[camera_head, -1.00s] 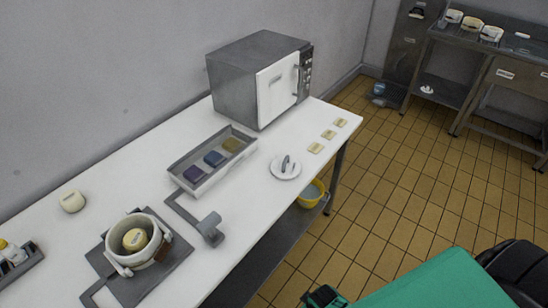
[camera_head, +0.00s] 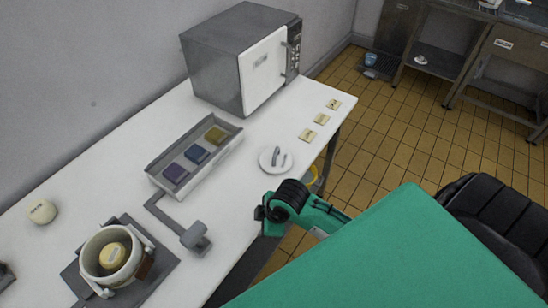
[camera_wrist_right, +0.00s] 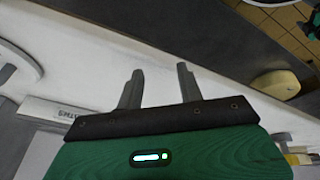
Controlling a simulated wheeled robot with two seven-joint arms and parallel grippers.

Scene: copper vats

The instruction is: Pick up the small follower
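A small white disc with an upright grey handle (camera_head: 276,160), which looks like the small follower, lies flat on the white table between the long tray and the table's right edge. My right gripper (camera_head: 262,214) is at the table's front edge, below the disc in the head view and apart from it. In the right wrist view its two grey fingers (camera_wrist_right: 160,69) stand apart with nothing between them. I cannot clearly make out the disc in the wrist view. My left gripper is not in view.
A grey tray (camera_head: 160,183) holds several coloured blocks. A microwave (camera_head: 243,60) stands behind. A grey lever-like piece (camera_head: 195,238) and a pot (camera_head: 88,262) with a cream round piece inside are at left. Small cream labelled squares (camera_head: 307,135) lie at right.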

